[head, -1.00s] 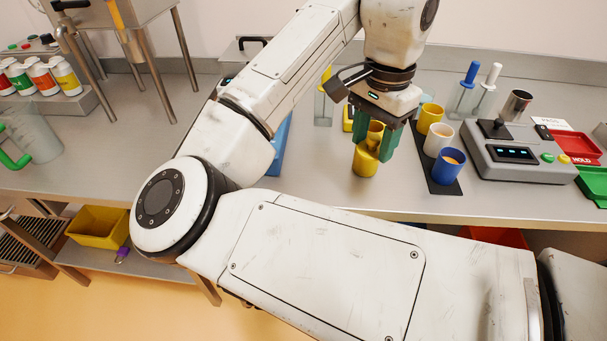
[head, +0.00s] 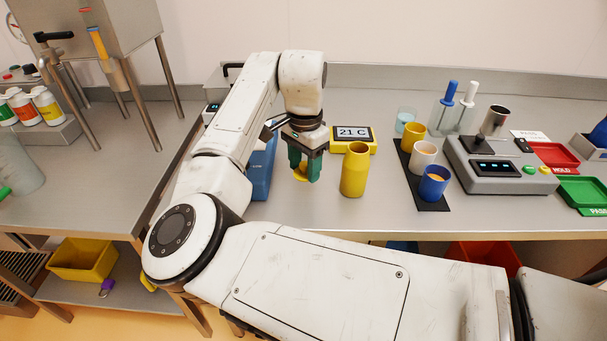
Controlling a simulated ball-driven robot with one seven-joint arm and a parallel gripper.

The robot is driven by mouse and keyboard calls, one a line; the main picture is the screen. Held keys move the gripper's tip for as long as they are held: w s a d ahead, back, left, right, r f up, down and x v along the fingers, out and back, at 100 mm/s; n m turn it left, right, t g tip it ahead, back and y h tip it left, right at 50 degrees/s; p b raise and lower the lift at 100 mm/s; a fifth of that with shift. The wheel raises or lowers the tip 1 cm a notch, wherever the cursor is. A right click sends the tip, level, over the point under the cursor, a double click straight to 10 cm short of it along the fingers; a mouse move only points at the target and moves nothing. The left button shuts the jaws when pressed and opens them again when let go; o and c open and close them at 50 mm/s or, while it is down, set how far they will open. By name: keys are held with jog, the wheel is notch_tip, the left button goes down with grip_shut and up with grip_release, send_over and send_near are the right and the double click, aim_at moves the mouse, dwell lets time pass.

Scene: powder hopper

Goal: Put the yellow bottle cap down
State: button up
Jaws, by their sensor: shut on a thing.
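The yellow bottle cap (head: 300,174) is between the green fingertips of my gripper (head: 304,172), low over the steel bench. I cannot tell whether the cap touches the bench. My gripper is shut on it. The yellow bottle (head: 354,171) stands upright and uncapped on the bench, to the right of my gripper and apart from it.
A yellow display reading 21 C (head: 353,138) stands behind the bottle. A blue object (head: 260,170) is close left of my gripper. A dark mat (head: 431,202) with several cups and a grey console (head: 498,165) are to the right. Bench in front of my gripper is clear.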

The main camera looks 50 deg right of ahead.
aim_at(304, 174)
jog(key=shift+w+f, duration=0.15)
jog(key=shift+f, duration=1.55)
jog(key=shift+f, duration=0.15)
jog(key=o, duration=1)
notch_tip(304, 174, up, 12)
jog(key=shift+r, duration=0.2)
